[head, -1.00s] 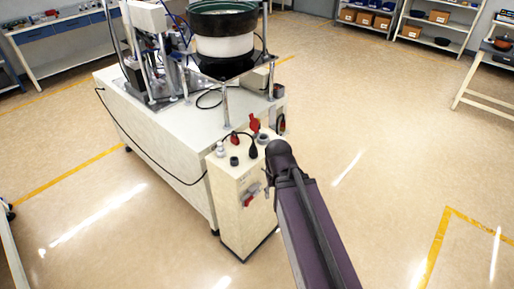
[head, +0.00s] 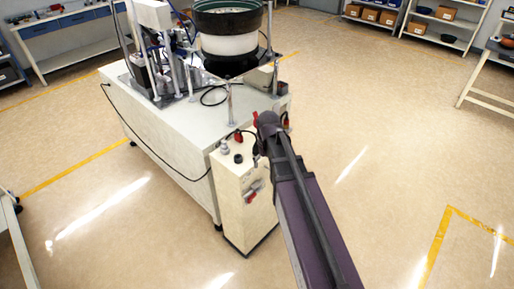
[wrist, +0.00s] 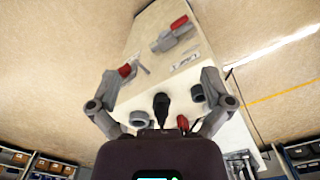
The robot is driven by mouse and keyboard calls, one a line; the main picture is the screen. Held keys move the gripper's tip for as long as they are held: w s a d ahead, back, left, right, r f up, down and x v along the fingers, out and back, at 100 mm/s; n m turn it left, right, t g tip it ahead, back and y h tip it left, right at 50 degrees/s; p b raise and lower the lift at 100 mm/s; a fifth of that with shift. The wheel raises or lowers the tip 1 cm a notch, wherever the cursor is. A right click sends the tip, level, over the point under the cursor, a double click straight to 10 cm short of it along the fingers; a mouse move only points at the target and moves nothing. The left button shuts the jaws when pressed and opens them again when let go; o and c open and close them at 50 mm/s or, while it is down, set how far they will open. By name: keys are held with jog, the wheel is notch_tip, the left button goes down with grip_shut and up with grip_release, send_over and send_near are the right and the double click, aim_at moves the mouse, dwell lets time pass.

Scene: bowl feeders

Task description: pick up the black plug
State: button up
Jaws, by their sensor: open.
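My gripper (wrist: 160,82) is open and empty, with one finger on each side of the plug and wide gaps to both. I cannot tell how high the fingers are above the box. In the head view my arm reaches to the control box (head: 232,190) and hides most of the gripper and probably part of the plug.
A red-handled switch (wrist: 174,33) projects from the box. A white bench (head: 165,120) carries the bowl feeder (head: 228,40). Floor at right is clear.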

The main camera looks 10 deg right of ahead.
jog(key=shift+n, duration=0.4)
jog(key=w+r+p, duration=0.1)
jog(key=w, duration=0.5)
jog(key=w+r+p, duration=0.1)
jog(key=w, duration=0.5)
jog(key=w+r+p, duration=0.1)
jog(key=w+r, duration=0.1)
jog(key=w, duration=0.4)
jog(key=shift+w+d, duration=0.1)
jog(key=shift+w, duration=0.1)
jog(key=shift+f, duration=0.15)
notch_tip(320, 180, down, 8)
jog(key=b, duration=0.8)
jog(key=shift+f, duration=0.15)
jog(key=shift+s+a+f+b, duration=0.1)
jog(key=shift+f+b, duration=1.2)
jog(key=shift+b, duration=0.1)
jog(key=shift+s+a+f+b, duration=0.1)
jog(key=shift+f+b, duration=1.2)
jog(key=shift+b, duration=0.05)
jog(key=c, duration=1.4)
